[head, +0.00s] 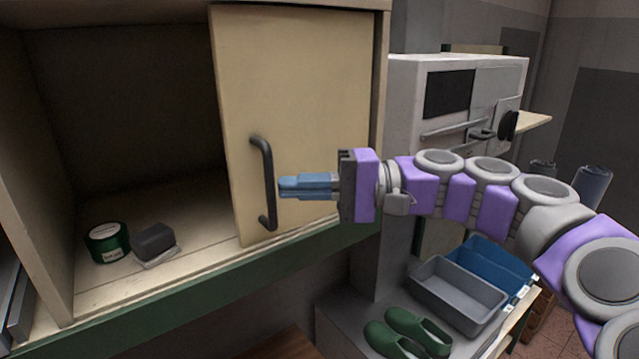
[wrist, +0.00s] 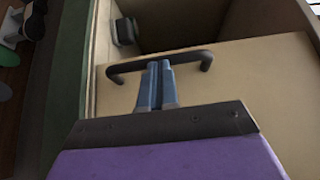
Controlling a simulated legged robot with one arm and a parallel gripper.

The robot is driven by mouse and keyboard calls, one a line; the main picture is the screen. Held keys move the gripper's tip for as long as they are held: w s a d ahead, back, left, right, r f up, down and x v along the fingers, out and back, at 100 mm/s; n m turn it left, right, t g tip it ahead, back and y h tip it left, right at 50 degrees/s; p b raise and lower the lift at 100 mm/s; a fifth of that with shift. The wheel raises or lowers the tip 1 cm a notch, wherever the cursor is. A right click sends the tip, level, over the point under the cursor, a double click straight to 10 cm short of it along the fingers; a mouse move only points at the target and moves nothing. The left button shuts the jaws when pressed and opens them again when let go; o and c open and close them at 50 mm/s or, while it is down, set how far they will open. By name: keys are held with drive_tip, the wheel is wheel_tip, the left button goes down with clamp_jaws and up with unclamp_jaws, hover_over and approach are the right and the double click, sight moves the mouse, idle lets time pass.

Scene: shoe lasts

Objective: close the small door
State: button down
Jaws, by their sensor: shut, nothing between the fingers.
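The small door (head: 310,80) is a pale yellow panel on the right part of a cabinet. It stands ajar or slid aside, I cannot tell which, and the cabinet's left part is open. Its dark bar handle (head: 266,180) is upright near the door's left edge. My gripper (head: 283,187) is shut and empty, its blue fingers pointing left, with the tips just right of the handle in the head view. In the wrist view the fingertips (wrist: 159,66) overlap the handle (wrist: 130,68); I cannot tell whether they touch it. The door also fills the middle of the wrist view (wrist: 240,85).
Inside the cabinet lie a green tin (head: 107,243) and a dark block (head: 154,241). A grey bin (head: 458,292), a blue bin (head: 490,262) and green shoes (head: 405,335) sit lower right. A white machine (head: 415,100) stands behind my arm.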

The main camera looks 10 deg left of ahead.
drive_tip(key=s+a, duration=1.5)
drive_tip(key=s, duration=0.2)
drive_tip(key=shift+s+a, duration=0.15)
drive_tip(key=shift+a, duration=0.25)
